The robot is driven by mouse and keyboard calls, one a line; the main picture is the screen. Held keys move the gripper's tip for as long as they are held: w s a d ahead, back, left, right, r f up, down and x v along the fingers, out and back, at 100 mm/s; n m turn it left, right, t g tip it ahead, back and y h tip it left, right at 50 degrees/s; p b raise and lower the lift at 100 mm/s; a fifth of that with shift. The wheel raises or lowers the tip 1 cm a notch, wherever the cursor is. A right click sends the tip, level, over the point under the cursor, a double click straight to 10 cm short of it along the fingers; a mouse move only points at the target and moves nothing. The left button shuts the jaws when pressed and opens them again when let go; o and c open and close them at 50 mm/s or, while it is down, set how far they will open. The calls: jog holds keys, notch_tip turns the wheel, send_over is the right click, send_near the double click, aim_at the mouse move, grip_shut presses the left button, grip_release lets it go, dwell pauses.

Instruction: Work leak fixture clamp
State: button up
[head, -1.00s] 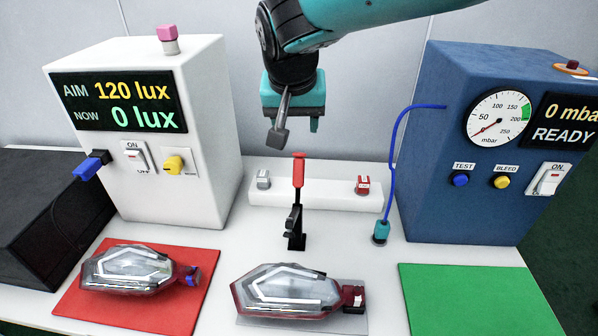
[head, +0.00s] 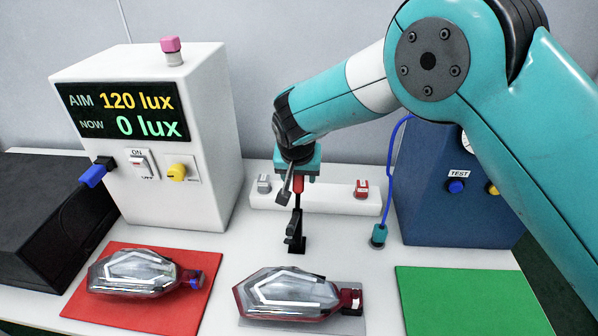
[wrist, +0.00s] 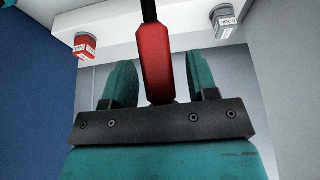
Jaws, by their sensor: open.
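The clamp (head: 296,231) is black and stands on the table behind the middle lamp, with its red handle (head: 299,184) upright. My gripper (head: 298,190) is at the top of this handle, pointing down. In the wrist view the red handle (wrist: 154,65) lies between the two teal fingers of my gripper (wrist: 162,85), with gaps on both sides. The jaws are open. A clear and red tail lamp (head: 290,293) lies on a grey plate (head: 343,325) in front of the clamp. The handle's upper end is partly hidden by my gripper in the head view.
A white bar with a grey connector (head: 264,184) and a red connector (head: 361,189) lies behind the clamp. A blue hose ends in a teal plug (head: 379,235). Another lamp (head: 140,273) lies on a red mat (head: 190,318). The green mat (head: 470,300) is bare. White and blue cabinets flank the space.

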jog(key=shift+w+f, duration=0.2)
jog(key=shift+f, duration=0.35)
grip_shut()
jog(key=shift+s+f+t+b, duration=0.1)
jog(key=shift+s+t+b, duration=0.25)
jog(key=shift+b, duration=0.4)
jog(key=shift+s+r+t+b, duration=0.1)
jog(key=shift+r+t+b, duration=0.15)
jog(key=shift+t+b, duration=0.2)
jog(key=shift+r, duration=0.15)
grip_release()
